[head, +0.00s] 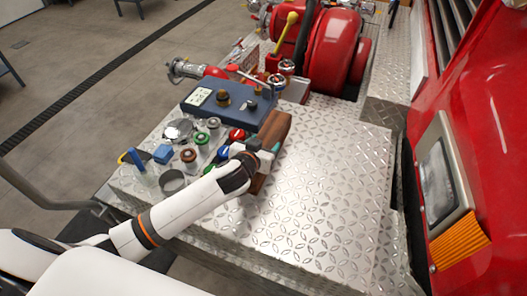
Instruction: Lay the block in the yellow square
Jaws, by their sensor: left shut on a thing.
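A brown wooden block (277,127) is held in my left gripper (266,151), which is shut on it over the diamond-plate deck. The gripper and wrist cover the middle of the block; its brown ends show above and below. I cannot tell whether the block touches the deck. I cannot make out a yellow square in this view. My right gripper is not in view.
A dark blue panel box (228,104) stands left of the block. Several round caps, a small blue block (163,154) and a grey ring (172,181) crowd the deck's left side. The metal deck (325,185) is clear to the right. A red truck front (480,100) borders it.

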